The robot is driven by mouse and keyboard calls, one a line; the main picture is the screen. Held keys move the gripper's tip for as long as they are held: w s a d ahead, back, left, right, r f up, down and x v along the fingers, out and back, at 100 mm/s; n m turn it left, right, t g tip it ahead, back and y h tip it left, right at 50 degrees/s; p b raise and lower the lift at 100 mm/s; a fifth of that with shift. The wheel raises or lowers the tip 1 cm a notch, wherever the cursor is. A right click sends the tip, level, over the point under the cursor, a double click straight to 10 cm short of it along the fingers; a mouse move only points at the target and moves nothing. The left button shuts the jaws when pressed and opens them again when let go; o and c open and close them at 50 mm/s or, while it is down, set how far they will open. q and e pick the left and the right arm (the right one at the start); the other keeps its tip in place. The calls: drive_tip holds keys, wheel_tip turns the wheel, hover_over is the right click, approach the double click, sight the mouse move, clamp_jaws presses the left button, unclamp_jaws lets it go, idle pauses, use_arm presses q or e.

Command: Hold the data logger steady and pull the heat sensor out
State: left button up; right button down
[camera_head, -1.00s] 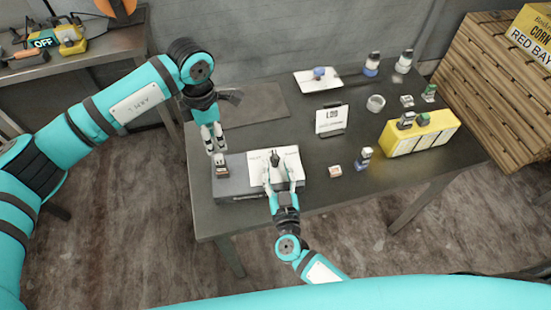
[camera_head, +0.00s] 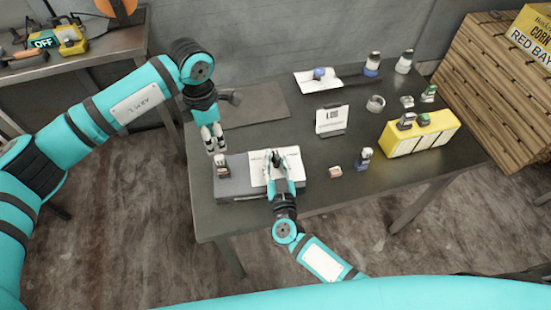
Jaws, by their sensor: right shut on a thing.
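A flat grey box (camera_head: 235,187) lies at the table's front left, with a white sheet-like panel (camera_head: 258,171) on its right part. A small dark item (camera_head: 279,157) stands on the panel. My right gripper (camera_head: 279,163) is shut on this item from the front, hiding its lower part. A small dark and pale device (camera_head: 222,164) stands on the box's left end. My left gripper (camera_head: 217,150) hangs just above that device, fingers a little apart and empty. I cannot tell which of these is the data logger and which the heat sensor.
A small sign (camera_head: 331,120) stands mid-table. A yellow block (camera_head: 420,137) with devices on top is at the right. A dark mat (camera_head: 262,105) lies clear behind the box.

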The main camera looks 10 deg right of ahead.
sight(225, 165)
use_arm(q)
drive_tip(key=shift+o, duration=1.2)
drive_tip(key=shift+f, duration=0.1)
drive_tip(key=m, duration=0.1)
drive_tip(key=m+h, duration=0.1)
drive_tip(key=shift+a+f+m+h, duration=0.3)
drive_tip(key=shift+a, duration=0.1)
drive_tip(key=shift+f, duration=0.15)
drive_tip(key=f, duration=0.3)
drive_tip(key=d+f, duration=0.1)
drive_tip(key=f, duration=0.7)
drive_tip(key=shift+d+f, duration=0.2)
drive_tip(key=shift+d, duration=0.2)
drive_tip(key=shift+c, duration=0.4)
clamp_jaws()
